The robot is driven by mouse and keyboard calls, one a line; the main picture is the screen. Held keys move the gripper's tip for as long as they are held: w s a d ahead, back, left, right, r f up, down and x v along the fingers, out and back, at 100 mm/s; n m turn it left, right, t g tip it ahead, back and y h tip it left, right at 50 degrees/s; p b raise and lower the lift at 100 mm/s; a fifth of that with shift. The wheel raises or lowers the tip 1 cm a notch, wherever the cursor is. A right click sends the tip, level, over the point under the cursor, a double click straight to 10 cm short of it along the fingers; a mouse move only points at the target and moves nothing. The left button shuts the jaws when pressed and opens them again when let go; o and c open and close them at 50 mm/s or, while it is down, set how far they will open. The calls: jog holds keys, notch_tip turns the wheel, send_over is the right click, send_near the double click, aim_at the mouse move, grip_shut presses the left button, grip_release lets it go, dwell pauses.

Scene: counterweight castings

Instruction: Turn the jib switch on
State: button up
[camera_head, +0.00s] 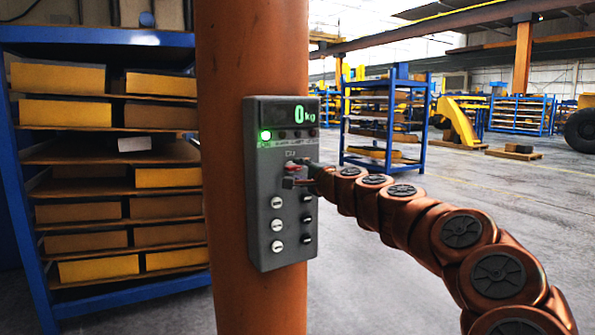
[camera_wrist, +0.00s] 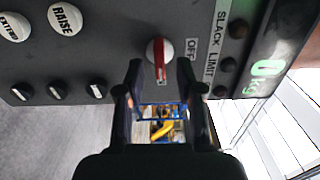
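The jib switch (camera_wrist: 159,50) is a white round dial with a red handle on the grey control box (camera_head: 282,215). In the wrist view the handle lies along the picture's vertical, and an OFF label (camera_wrist: 190,50) sits to the dial's right. My gripper (camera_wrist: 160,64) has its two dark fingers apart, one on each side of the red handle, with gaps visible. Whether the tips touch the panel is unclear. In the head view my gripper (camera_head: 304,178) is at the box's middle and hides most of the switch.
The box is mounted on an orange column (camera_head: 225,200). Its display (camera_head: 304,115) reads 0 kg and a green lamp (camera_head: 265,135) is lit. White buttons, including RAISE (camera_wrist: 65,18), and black knobs sit below the switch. A blue rack (camera_head: 110,39) with yellow boxes stands left.

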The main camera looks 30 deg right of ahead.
jog(key=s, duration=0.9)
jog(key=shift+s+a, duration=0.35)
jog(key=shift+a, duration=0.05)
jog(key=a+f+n+g+y, duration=0.2)
jog(key=a+f+n+y, duration=0.15)
jog(key=a, duration=0.65)
jog(key=a+f+n+g+y, duration=0.25)
jog(key=a+n, duration=0.25)
jog(key=a, duration=0.6)
jog(key=s+a+f+n+g+y, duration=0.2)
jog(key=s+a+f+n+g, duration=0.4)
jog(key=s+a+f, duration=0.55)
jog(key=s+a+f+n+g+h, duration=0.1)
jog(key=s+f+n+g+h, duration=0.3)
jog(key=s+f, duration=0.65)
jog(key=s+d+f+g+h, duration=0.1)
jog(key=s+d+f+g, duration=0.2)
jog(key=s, duration=0.4)
jog(key=s+d+f+g+h, duration=0.1)
jog(key=s+d+f+g, duration=0.2)
jog(key=s, duration=0.4)
jog(key=s+p+v, duration=0.2)
jog(key=p+v, duration=1)
jog(key=shift+s+a+r+n+t, duration=0.35)
jog(key=shift+r, duration=0.15)
